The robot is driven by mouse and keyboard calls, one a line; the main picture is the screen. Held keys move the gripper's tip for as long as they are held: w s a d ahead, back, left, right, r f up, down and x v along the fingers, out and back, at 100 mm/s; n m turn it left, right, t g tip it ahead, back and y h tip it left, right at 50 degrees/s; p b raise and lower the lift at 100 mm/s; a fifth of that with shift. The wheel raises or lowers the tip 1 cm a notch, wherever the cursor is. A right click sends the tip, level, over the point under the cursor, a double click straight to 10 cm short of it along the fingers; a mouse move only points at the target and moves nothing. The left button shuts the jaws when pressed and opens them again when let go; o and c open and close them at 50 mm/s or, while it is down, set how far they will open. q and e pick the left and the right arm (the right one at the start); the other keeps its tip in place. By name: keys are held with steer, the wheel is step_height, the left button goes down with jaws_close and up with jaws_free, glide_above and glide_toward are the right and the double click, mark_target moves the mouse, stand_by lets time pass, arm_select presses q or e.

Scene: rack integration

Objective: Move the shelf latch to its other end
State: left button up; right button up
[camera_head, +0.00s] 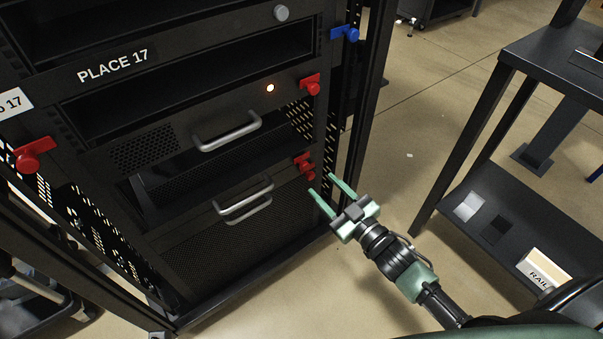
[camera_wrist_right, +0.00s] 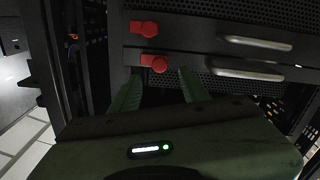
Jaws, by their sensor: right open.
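The rack has several red latches. One red latch (camera_head: 311,86) is on the right rail beside the unit with the lit indicator. Lower on that rail are two close-set red latches, an upper one (camera_head: 303,162) and a lower one (camera_head: 309,174). The right wrist view shows two red latches, an upper (camera_wrist_right: 145,28) and a lower (camera_wrist_right: 155,63). A blue latch (camera_head: 346,34) sits higher on the right rail, and another red latch (camera_head: 32,158) is on the left rail. My right gripper (camera_head: 328,192) is open and empty, its fingers just right of and below the lower red latches. My left gripper is not in view.
The black rack (camera_head: 190,310) has shelf units with silver handles (camera_head: 226,132). A label reads PLACE 17. At the right stands a dark cart (camera_head: 535,45) with a box marked RAIL (camera_head: 543,270) on its lower shelf. Bare floor lies between rack and cart.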

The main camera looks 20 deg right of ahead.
mark_target(306, 168)
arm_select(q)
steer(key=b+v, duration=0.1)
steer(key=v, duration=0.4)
arm_select(e)
steer(key=x, duration=0.7)
steer(key=shift+w, duration=0.2)
jaws_close()
stand_by(0.7)
